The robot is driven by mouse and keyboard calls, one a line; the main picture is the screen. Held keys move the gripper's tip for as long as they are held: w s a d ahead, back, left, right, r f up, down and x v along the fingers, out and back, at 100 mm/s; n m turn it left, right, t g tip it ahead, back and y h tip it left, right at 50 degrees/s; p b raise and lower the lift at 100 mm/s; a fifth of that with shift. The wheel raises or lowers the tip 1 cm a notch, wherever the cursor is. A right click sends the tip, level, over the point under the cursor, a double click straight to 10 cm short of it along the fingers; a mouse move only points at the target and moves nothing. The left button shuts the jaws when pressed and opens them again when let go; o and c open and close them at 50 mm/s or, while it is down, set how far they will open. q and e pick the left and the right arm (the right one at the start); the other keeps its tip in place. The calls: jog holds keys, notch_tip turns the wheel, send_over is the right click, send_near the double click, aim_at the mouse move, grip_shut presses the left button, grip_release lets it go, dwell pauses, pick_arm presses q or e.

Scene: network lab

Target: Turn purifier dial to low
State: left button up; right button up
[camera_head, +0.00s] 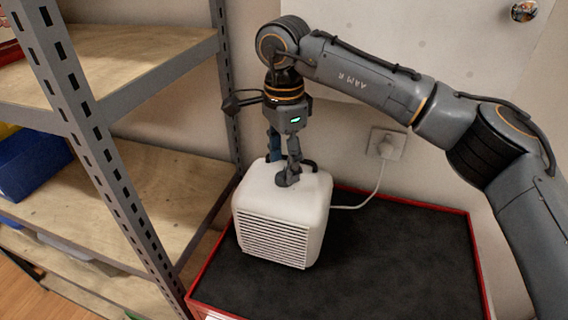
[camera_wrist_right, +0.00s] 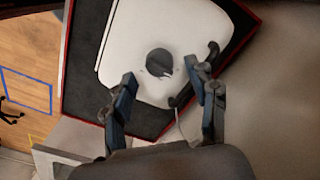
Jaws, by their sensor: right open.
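The white air purifier (camera_head: 275,222) stands on a black-topped, red-edged cabinet in the head view, with its slatted grille facing front. Its top shows in the right wrist view (camera_wrist_right: 130,55), with the round dark grey dial (camera_wrist_right: 159,62) near the middle. I cannot read the dial's setting. My left gripper is not in view.
The red-edged cabinet top (camera_head: 410,250) is clear to the right of the purifier. A white cord runs to a wall outlet (camera_head: 388,143). A metal shelf rack (camera_head: 85,125) stands close on the left, with a blue bin (camera_head: 30,162) on it.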

jog(key=shift+f, duration=1.15)
jog(key=c, duration=1.2)
jog(key=shift+o, duration=0.2)
